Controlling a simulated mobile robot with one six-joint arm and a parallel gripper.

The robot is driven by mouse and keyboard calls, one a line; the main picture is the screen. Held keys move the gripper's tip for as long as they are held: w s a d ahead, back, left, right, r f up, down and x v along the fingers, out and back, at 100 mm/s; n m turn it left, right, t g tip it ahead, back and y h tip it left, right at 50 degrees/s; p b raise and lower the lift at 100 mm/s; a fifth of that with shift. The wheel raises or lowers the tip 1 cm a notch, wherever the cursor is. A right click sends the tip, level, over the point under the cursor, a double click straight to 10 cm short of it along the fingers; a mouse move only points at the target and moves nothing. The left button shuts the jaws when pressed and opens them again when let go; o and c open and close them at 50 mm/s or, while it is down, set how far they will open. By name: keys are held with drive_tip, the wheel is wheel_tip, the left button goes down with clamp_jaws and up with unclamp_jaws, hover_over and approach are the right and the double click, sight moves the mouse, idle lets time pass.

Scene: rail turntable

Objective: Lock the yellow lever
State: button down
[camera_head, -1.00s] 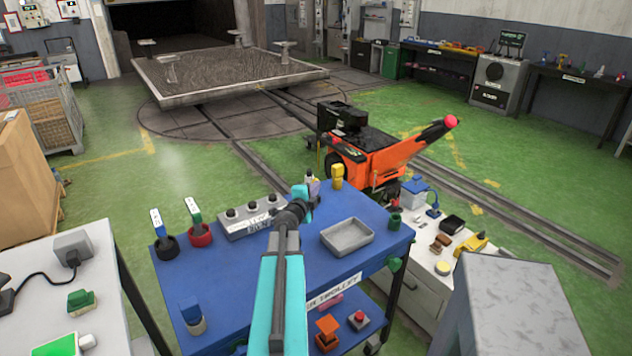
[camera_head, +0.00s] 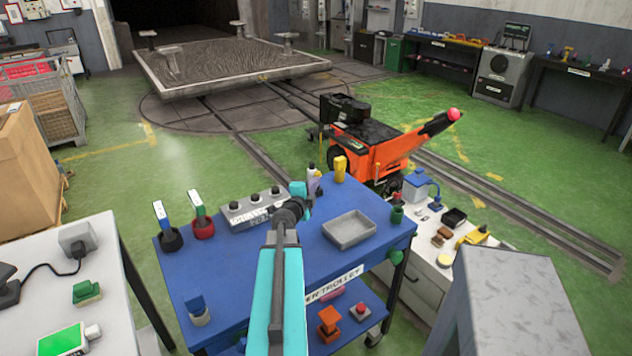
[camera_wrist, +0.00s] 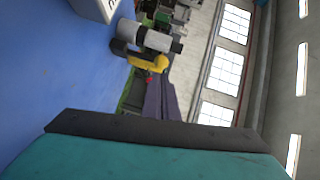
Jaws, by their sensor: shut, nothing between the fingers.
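The yellow lever (camera_head: 340,168) stands upright at the back edge of the blue trolley top (camera_head: 300,262). In the wrist view a yellow part (camera_wrist: 147,62), likely the same lever, lies beside a pale grey cylinder (camera_wrist: 150,38) with dark ends. My gripper (camera_head: 299,188) is teal and black and reaches over the trolley, left of the yellow lever. It is shut and holds nothing. A gap shows between it and the lever in the head view. The lever's base and its locked or unlocked state are too small to tell.
A pale bottle-like item (camera_head: 314,180) stands between my gripper and the lever. A grey button box (camera_head: 252,207) is to the left, with a blue-and-white and a green-and-white handle (camera_head: 197,210) beyond it. A grey tray (camera_head: 349,230) lies right. An orange machine (camera_head: 375,150) stands behind.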

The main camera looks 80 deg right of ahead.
drive_tip(key=a+p, duration=0.3)
drive_tip(key=a, duration=0.4)
drive_tip(key=shift+w+r, duration=0.25)
drive_tip(key=shift+r, duration=0.05)
idle(0.7)
